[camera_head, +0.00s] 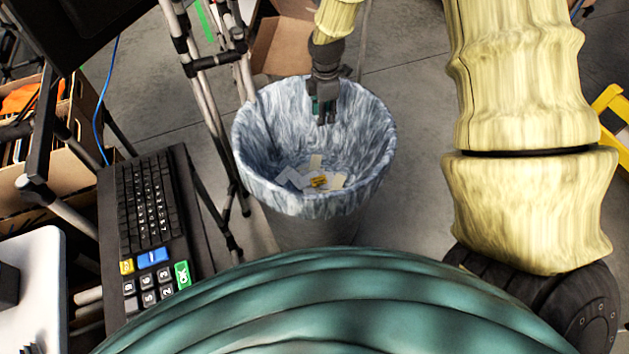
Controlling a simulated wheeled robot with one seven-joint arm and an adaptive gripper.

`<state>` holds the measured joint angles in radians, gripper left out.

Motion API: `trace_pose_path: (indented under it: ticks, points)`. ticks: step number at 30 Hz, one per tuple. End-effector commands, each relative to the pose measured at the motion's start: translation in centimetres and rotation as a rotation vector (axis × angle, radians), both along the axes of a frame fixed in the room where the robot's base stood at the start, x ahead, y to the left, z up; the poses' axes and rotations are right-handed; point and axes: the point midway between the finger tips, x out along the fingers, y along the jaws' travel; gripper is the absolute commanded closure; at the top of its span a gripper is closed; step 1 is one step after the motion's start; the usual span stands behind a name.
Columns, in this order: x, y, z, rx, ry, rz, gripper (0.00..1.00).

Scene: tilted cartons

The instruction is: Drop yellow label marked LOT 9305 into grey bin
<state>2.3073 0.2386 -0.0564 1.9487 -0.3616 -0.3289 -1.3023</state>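The grey bin (250,165), with a mottled blue-grey liner look, stands on the floor in the middle of the view. A small yellow piece (319,182) lies at its bottom among pale paper scraps; it looks like the yellow label, but its marking is too small to read. My gripper (325,117) points down over the bin's opening, well above the scraps and apart from the yellow piece. No label shows at its fingertips. The fingers look close together, but their gap is too small to judge.
A black keyboard (150,210) with coloured keys is at the left. Metal stand legs (205,90) rise just left of the bin. Open cardboard cartons (285,45) lie behind it. A yellow frame (612,105) is at the right edge. Grey floor (415,100) shows right of the bin.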

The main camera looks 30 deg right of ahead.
Motion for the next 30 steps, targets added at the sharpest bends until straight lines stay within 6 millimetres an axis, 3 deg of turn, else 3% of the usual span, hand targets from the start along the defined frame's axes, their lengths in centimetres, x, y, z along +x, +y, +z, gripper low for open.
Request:
trace_pose_path:
  ticks: [9,15,30]
  points:
    - [-0.1,0.0,5.0,0.001,-0.003,0.0,0.7]
    - [-0.2,0.0,7.2,0.001,-0.002,-0.001,0.7]
    - [-0.2,0.0,8.2,0.0,0.0,0.0,0.7]
